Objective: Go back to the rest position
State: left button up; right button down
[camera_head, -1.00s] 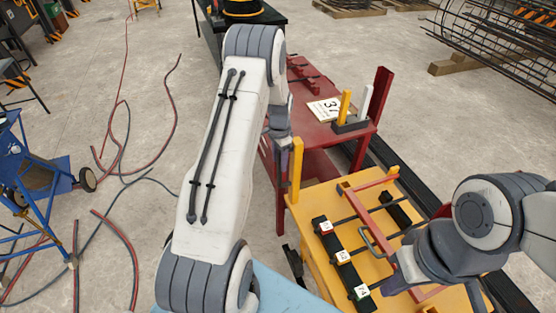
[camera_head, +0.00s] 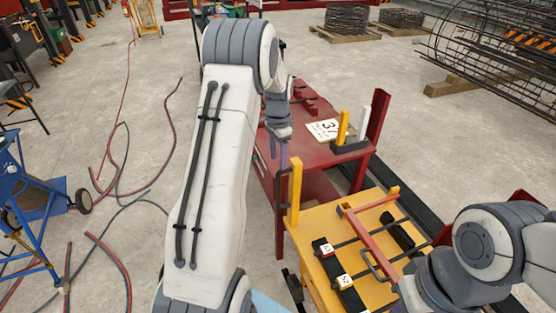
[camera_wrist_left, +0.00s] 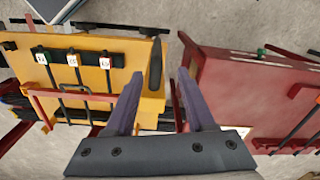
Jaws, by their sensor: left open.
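My left arm reaches up from the bottom of the head view, and its gripper (camera_head: 281,150) hangs beside the near left side of the red table (camera_head: 315,153). In the left wrist view the two purple fingers (camera_wrist_left: 160,80) stand apart with nothing between them. They are above the gap between the yellow table (camera_wrist_left: 95,75) and the red table (camera_wrist_left: 220,90). My right arm comes in from the right, over the yellow table's right side. Its fingers do not show.
The yellow table (camera_head: 303,235) carries a black bar with numbered tags, rods and a red frame (camera_head: 372,237). Yellow and red posts rise nearby. A number card (camera_head: 324,130) lies on the red table. Hoses and a blue cart (camera_head: 40,190) are on the left floor.

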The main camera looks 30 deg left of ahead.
pick_arm(q)
jog(key=s+d+r, duration=0.3)
jog(key=d, duration=0.4)
jog(key=s+d+r+m, duration=0.1)
jog(key=s+d+r, duration=0.15)
jog(key=d, duration=0.45)
jog(key=s+d+r, duration=0.2)
jog(key=s+d, duration=0.1)
jog(key=d, duration=0.4)
jog(key=s+d+r, duration=0.1)
jog(key=s+d, duration=0.3)
jog(key=s, duration=0.7)
jog(key=s+d+h, duration=0.1)
jog(key=s+d, duration=0.4)
jog(key=s, duration=0.6)
jog(key=shift+s+r+m, duration=0.4)
